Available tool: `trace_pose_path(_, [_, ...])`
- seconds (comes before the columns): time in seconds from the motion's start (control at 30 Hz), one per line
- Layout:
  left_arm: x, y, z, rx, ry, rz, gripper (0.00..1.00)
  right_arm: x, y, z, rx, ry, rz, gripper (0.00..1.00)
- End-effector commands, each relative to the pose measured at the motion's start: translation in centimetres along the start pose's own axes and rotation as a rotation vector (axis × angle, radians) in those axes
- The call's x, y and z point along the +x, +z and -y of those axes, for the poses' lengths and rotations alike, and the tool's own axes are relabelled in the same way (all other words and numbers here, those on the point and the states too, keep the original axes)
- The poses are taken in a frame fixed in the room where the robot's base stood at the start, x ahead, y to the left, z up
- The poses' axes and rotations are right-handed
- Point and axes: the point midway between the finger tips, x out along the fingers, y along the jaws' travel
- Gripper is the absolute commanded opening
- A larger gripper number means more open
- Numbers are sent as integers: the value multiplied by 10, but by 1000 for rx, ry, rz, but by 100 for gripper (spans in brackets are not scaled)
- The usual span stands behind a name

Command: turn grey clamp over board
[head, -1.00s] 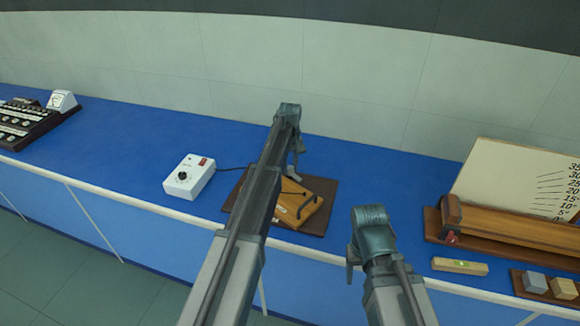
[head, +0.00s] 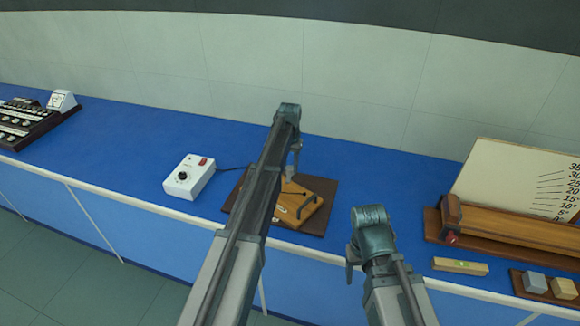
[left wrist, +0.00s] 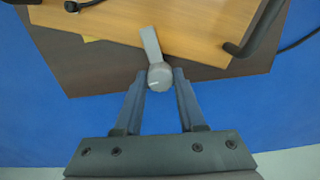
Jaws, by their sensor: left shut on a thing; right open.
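The wooden board (head: 308,212) lies on a dark brown base (head: 327,190) on the blue bench, partly behind my left arm. In the left wrist view the board (left wrist: 192,18) fills the top. The grey clamp (left wrist: 152,45) has a round knob end just off the board's near edge, and its flat bar reaches over that edge onto the board. My left gripper (left wrist: 160,82) is shut on the clamp's knob end. In the head view the left gripper (head: 294,174) points down over the board and hides the clamp. My right gripper (head: 350,270) is open and empty before the bench.
A white control box (head: 189,177) with a cable stands left of the board. A dark handle (left wrist: 262,30) rises from the board. A wooden instrument with a scale card (head: 515,180) and small blocks (head: 535,282) stand to the right.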

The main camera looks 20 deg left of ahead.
Motion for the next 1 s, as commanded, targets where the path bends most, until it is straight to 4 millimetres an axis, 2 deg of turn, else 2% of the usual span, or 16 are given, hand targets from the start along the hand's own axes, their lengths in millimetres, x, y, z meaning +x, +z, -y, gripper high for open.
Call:
trace_pose_path(0.4, [0, 0, 0, 184, 0, 0, 0, 0, 0, 0, 0, 0, 0, 64])
trace_pose_path(0.97, [0, 0, 0, 213, 0, 0, 0, 0, 0, 0, 0, 0, 0, 64])
trace_pose_path(1.0, [0, 0, 0, 213, 0, 0, 41, 0, 0, 0, 0, 0, 0, 64])
